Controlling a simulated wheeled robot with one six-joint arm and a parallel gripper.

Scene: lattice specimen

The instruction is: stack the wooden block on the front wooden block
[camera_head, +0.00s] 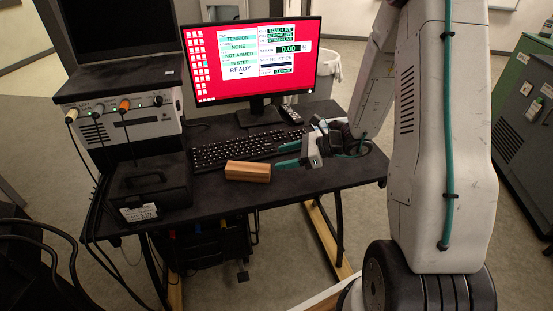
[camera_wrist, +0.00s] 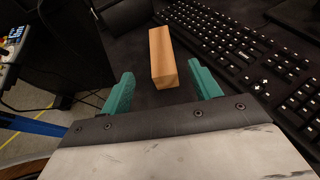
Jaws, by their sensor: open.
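A wooden block (camera_head: 247,171) lies on the black desk, near its front edge and in front of the keyboard. It also shows in the wrist view (camera_wrist: 162,55), long and light brown, with its near end just ahead of the gap between my fingers. My gripper (camera_head: 279,156) is open, with its teal fingers to the right of the block and pointing at it. In the wrist view my gripper (camera_wrist: 161,72) is empty, with one finger on each side of the block's line. I make out only one wooden block; a second one does not show.
A black keyboard (camera_head: 235,149) lies behind the block, close to my right finger in the wrist view. A monitor (camera_head: 252,62) stands behind it. An instrument stack with cables (camera_head: 130,115) fills the desk's left side. A dark remote (camera_head: 291,114) lies beside the monitor. Bare desk (camera_head: 215,193) shows in front.

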